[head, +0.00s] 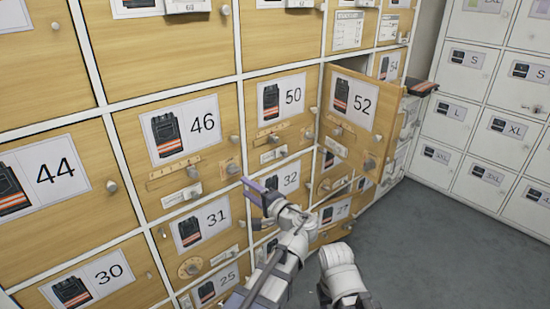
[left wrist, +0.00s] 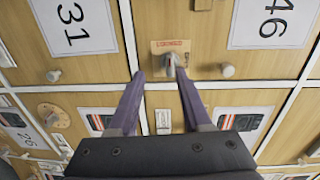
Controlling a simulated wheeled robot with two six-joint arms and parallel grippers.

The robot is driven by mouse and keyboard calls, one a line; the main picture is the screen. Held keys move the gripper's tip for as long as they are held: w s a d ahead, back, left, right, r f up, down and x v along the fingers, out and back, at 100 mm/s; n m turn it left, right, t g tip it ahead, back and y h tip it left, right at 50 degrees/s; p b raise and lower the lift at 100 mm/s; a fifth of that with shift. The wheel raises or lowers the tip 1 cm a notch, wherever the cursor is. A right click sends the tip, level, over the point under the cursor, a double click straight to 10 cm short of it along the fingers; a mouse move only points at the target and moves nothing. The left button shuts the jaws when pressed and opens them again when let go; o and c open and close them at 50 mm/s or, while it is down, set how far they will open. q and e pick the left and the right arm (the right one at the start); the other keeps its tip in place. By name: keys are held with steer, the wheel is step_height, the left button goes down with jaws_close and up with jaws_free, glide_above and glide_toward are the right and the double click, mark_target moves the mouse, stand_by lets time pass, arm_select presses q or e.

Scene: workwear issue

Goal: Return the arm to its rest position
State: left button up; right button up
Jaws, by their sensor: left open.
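My left gripper (head: 254,190) is open and empty in front of the wooden locker doors, near the doors numbered 31 and 32. In the left wrist view its two purple fingers (left wrist: 157,76) are spread apart, pointing at the doors. A grey knob or latch on a small wooden plate (left wrist: 171,46) shows just beyond the fingertips; I cannot tell whether they touch it. My left arm (head: 285,245) reaches up from the bottom of the head view. My right gripper does not show.
The door numbered 52 (head: 355,108) stands ajar at the right end of the wooden lockers. A dark item with a red-orange stripe (head: 422,87) sticks out beside it. White lockers with size labels (head: 480,125) stand at the right. The grey floor (head: 425,250) is clear.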

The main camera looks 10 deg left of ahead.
arm_select(q)
steer(key=s+a+f+n+g+h, duration=0.1)
steer(key=s+f+n+g+h, duration=0.3)
steer(key=f, duration=0.5)
steer(key=s+a+f+n+g+h, duration=0.1)
steer(key=s+f+g+h, duration=0.3)
steer(key=s+f, duration=0.4)
steer(key=s+d+f+m+g+h, duration=0.1)
steer(key=s+d+f+h, duration=0.1)
steer(key=s+d, duration=0.5)
steer(key=s+d+f+m+g+h, duration=0.1)
steer(key=s+d+f+h, duration=0.15)
steer(key=d, duration=0.75)
step_height(320, 180, up, 31)
steer(key=p, duration=2.9)
steer(key=shift+w+d+f+p, duration=0.15)
steer(key=shift+d+f+p, duration=0.05)
steer(key=shift+p, duration=0.15)
